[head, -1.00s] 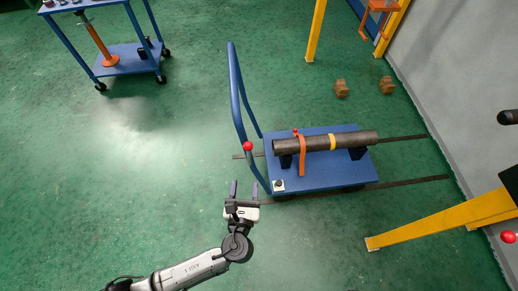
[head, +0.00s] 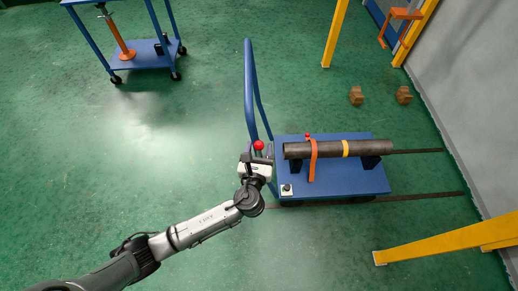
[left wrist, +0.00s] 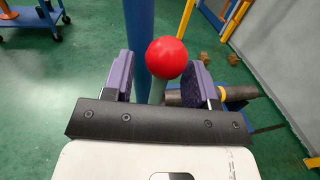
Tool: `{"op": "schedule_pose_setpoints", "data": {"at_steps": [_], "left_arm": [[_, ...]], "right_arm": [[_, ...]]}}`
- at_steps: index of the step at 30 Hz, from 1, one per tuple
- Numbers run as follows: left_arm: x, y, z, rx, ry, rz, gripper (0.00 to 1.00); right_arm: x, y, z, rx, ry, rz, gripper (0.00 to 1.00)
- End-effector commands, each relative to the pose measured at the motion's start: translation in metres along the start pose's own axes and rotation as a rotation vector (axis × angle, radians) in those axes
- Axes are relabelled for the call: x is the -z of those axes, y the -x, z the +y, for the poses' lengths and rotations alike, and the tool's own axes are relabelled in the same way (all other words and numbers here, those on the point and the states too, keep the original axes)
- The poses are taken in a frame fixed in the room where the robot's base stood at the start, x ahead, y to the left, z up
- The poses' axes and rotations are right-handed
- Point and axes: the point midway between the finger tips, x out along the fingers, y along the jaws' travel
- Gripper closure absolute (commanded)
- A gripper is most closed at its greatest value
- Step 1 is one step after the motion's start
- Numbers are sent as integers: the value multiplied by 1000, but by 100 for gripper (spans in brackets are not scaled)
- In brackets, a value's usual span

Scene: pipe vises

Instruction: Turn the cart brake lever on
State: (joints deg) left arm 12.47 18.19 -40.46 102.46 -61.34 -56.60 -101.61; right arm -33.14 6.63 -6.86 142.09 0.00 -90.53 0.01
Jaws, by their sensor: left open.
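The blue cart (head: 345,181) stands on floor rails, with its tall push handle (head: 249,85) at its left end. The brake lever's red ball knob (head: 258,145) is beside the handle, on a grey-green shaft (left wrist: 157,91). My left gripper (head: 257,154) is open at the knob. In the left wrist view the red knob (left wrist: 167,58) shows between the two purple-padded fingers, nearer the right one. I cannot tell whether a finger touches it. The lower shaft is hidden behind the gripper. My right gripper is not in view.
A dark pipe (head: 372,149) lies on the cart under an orange strap (head: 312,162). A white box with a dark knob (head: 287,190) is at the cart's near corner. A yellow beam (head: 440,242) stands at right.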

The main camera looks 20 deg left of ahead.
Motion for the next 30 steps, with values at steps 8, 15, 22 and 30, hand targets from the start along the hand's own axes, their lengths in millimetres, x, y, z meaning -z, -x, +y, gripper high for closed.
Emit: {"op": "schedule_pose_setpoints", "data": {"at_steps": [8,15,22,30], "left_arm": [[0,0,0,0,0,0,49],[0,0,0,0,0,0,72],[0,0,0,0,0,0,94],[-2,0,0,0,1,-4,100]], "right_arm": [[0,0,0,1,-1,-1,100],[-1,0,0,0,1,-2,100],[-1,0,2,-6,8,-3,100],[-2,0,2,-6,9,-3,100]]}}
